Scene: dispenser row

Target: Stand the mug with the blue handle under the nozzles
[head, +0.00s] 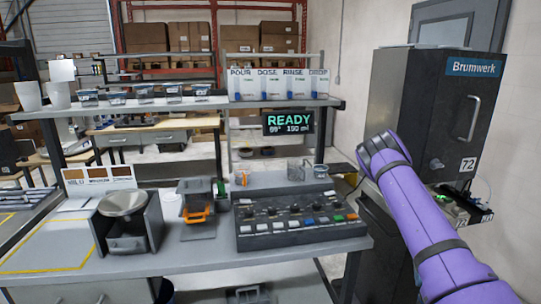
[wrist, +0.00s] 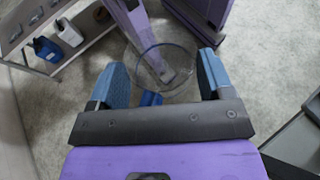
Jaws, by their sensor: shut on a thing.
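In the wrist view my gripper (wrist: 160,78) has its blue fingers closed on a clear glass mug (wrist: 166,46). Its round rim shows between and beyond the fingertips, and its blue handle (wrist: 151,98) points back toward the palm. Floor shows below the mug. The gripper and held mug do not show in the head view, where only my purple arm is seen at right. In the head view the dispenser panels (head: 278,86) read POUR, DOSE, RINSE and DROP. Below the READY display is a raised ledge (head: 278,183). I cannot make out the nozzles clearly.
Clear vessels, one with orange (head: 242,176) and another at the right (head: 296,170), stand on the ledge. A button console (head: 300,228) lies in front. A scale (head: 124,204) and a small orange-handled device (head: 198,212) are left. A dark Brumwerk cabinet (head: 425,120) stands right.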

